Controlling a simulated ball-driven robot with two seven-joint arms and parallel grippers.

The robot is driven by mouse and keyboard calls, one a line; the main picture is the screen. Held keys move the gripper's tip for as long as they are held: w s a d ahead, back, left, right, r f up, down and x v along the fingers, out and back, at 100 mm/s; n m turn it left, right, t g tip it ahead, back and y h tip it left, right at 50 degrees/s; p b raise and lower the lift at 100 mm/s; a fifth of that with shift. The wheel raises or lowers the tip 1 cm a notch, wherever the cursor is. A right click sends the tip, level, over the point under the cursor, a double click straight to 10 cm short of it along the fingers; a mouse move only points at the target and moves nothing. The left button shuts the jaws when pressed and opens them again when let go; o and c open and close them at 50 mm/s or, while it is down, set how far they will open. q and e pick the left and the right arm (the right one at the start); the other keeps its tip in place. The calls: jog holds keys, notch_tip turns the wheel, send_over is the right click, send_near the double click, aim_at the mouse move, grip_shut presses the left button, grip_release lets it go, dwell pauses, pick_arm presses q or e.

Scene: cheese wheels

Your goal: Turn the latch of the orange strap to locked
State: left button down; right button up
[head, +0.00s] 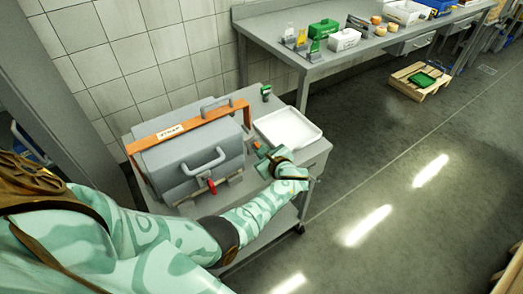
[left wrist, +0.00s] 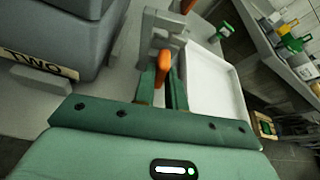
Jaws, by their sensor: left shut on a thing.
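The orange strap (head: 190,125), marked with a STRAP label, lies across the top of a grey lidded case (head: 190,160). An orange latch lever (left wrist: 164,62) stands by a grey bracket (left wrist: 160,32) beside the case in the left wrist view. My left gripper (head: 264,154) is to the right of the case, and its two fingers (left wrist: 161,88) are shut on the orange lever. In the head view the gripper mostly hides the lever. A red handle (head: 211,186) sits on the case's front. My right gripper is not in view.
A white tray (head: 288,130) lies right of the gripper on the grey cart (head: 318,150); it also shows in the left wrist view (left wrist: 215,85). A small green-topped device (head: 266,92) stands behind it. A bench (head: 350,55) with boxes is farther back. Open floor is at right.

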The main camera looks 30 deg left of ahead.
pick_arm(q)
jog(key=shift+w+d+m+g+y, duration=0.1)
jog(key=shift+m+g+y, duration=0.2)
jog(key=shift+m+g, duration=0.55)
jog(key=shift+m, duration=0.25)
jog(key=c, duration=1.4)
grip_release()
jog(key=shift+c, duration=0.2)
